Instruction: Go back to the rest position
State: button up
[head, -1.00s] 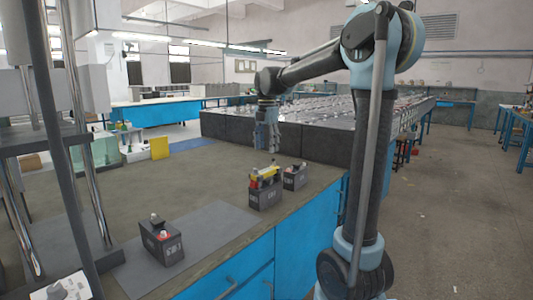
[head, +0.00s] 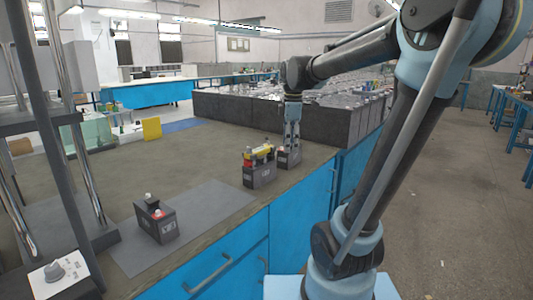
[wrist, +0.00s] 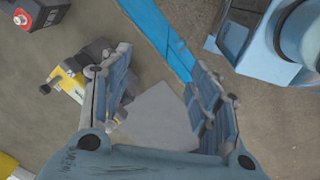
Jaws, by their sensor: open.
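My gripper (head: 291,138) points down over the far part of the bench in the head view, at the small dark battery (head: 288,157) at the right edge. In the wrist view my gripper (wrist: 165,95) has its fingers spread, with nothing held between them. A battery with a yellow clamp on top (head: 259,168) stands just left of it; the yellow part (wrist: 70,85) also shows beside the left finger in the wrist view. Whether the fingers touch the small battery cannot be told.
A third battery with a red terminal (head: 156,220) stands on a grey mat (head: 212,206) on the bench (head: 120,190). A metal press frame (head: 75,130) rises at the left. A long dark rack (head: 230,110) lies behind. The floor at right is open.

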jog(key=s+d+f+m, duration=0.5)
jog(key=s+f+m, duration=0.4)
jog(key=s, duration=0.1)
jog(key=s+d+f+m+t, duration=0.1)
jog(key=s+d+f+m, duration=0.4)
jog(key=s+f+m, duration=0.3)
notch_tip(320, 180, down, 2)
jog(key=shift+s+d+f+m, duration=0.1)
jog(key=shift+s+d+m, duration=0.25)
jog(key=shift+s, duration=0.8)
jog(key=shift+a, duration=0.1)
jog(key=shift+w+f, duration=0.15)
jog(key=shift+w, duration=0.3)
